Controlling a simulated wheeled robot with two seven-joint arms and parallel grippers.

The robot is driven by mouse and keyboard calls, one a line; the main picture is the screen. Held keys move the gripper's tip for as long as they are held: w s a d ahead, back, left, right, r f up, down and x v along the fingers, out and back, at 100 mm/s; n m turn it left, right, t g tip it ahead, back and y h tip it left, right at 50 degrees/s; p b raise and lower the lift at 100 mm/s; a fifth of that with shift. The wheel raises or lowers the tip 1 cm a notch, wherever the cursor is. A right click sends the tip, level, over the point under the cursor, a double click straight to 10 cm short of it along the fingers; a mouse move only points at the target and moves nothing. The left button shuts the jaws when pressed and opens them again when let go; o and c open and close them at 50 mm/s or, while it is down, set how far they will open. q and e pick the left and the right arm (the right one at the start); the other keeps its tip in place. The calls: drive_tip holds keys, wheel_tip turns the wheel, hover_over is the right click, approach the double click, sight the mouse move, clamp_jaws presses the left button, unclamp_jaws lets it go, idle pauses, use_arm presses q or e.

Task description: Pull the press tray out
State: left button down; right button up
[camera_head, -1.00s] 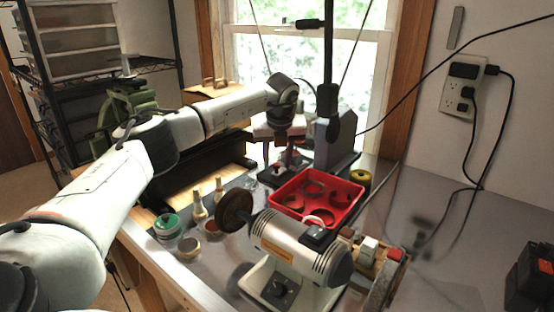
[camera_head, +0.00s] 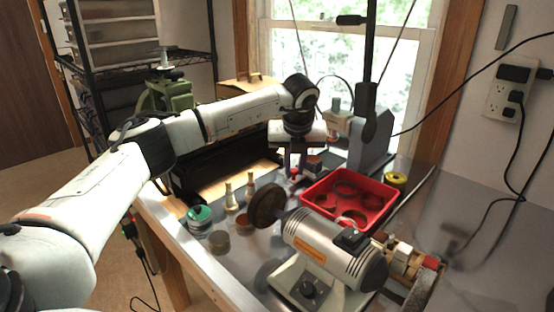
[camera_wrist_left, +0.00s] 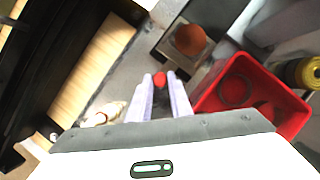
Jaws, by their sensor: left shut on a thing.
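The press (camera_head: 372,145) is a grey upright machine at the back of the bench. Its tray (camera_wrist_left: 170,48) shows in the left wrist view as a dark plate bearing a round orange-brown piece, with a small red knob (camera_wrist_left: 160,79) towards me. My left gripper (camera_wrist_left: 160,75) is shut on this knob, one pale finger on each side. In the head view the gripper (camera_head: 293,171) points down beside the press, and its fingers and wrist hide part of the tray. My right gripper is not in view.
A red bin (camera_head: 384,208) with round pieces stands close right of the tray. A bench grinder (camera_head: 322,246) is in front. Small bottles (camera_head: 231,197) and a green-lidded jar (camera_head: 200,217) stand at left. A yellow roll (camera_head: 396,180) is behind the bin.

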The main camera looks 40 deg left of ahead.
use_arm(q)
drive_tip(key=shift+s+a, duration=0.1)
drive_tip(key=shift+s, duration=0.05)
drive_tip(key=c, duration=1.6)
unclamp_jaws()
drive_tip(key=shift+s, duration=0.15)
drive_tip(key=shift+c, duration=0.2)
drive_tip(key=shift+r, duration=0.3)
drive_tip(key=v, duration=0.9)
drive_tip(key=shift+s+d+r+b, duration=0.15)
drive_tip(key=shift+d+r+b, duration=0.1)
drive_tip(key=shift+r+b, duration=0.15)
